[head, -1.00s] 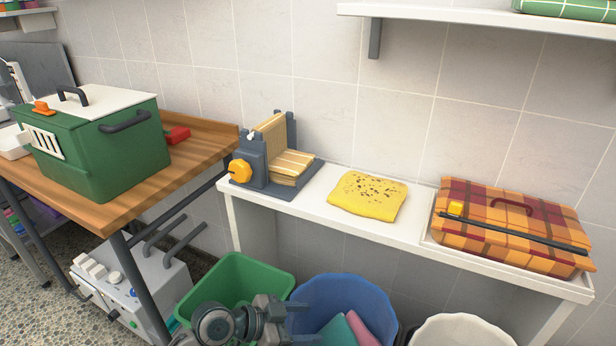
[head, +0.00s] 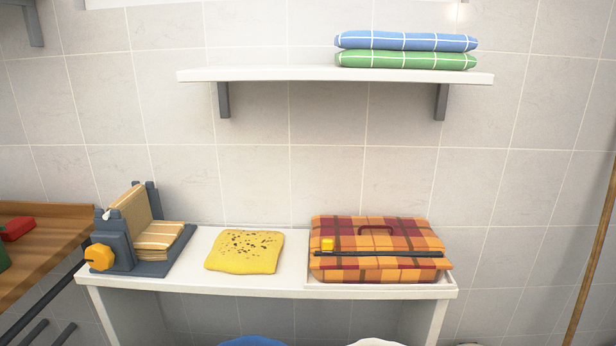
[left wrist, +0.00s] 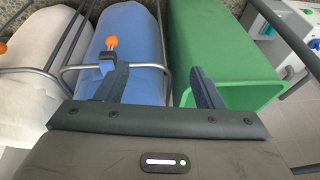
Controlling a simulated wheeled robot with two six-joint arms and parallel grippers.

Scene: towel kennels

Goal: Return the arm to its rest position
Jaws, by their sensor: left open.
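My left gripper (left wrist: 160,82) shows in the left wrist view. Its two dark fingers are spread apart with nothing between them. Neither gripper shows in the head view now, and my right gripper is in no current view.
A white bench (head: 200,284) holds a grey device (head: 115,235) with a striped towel, a yellow spotted towel (head: 244,252) and a plaid case (head: 375,240). A wall shelf (head: 270,75) carries blue and green folded towels.

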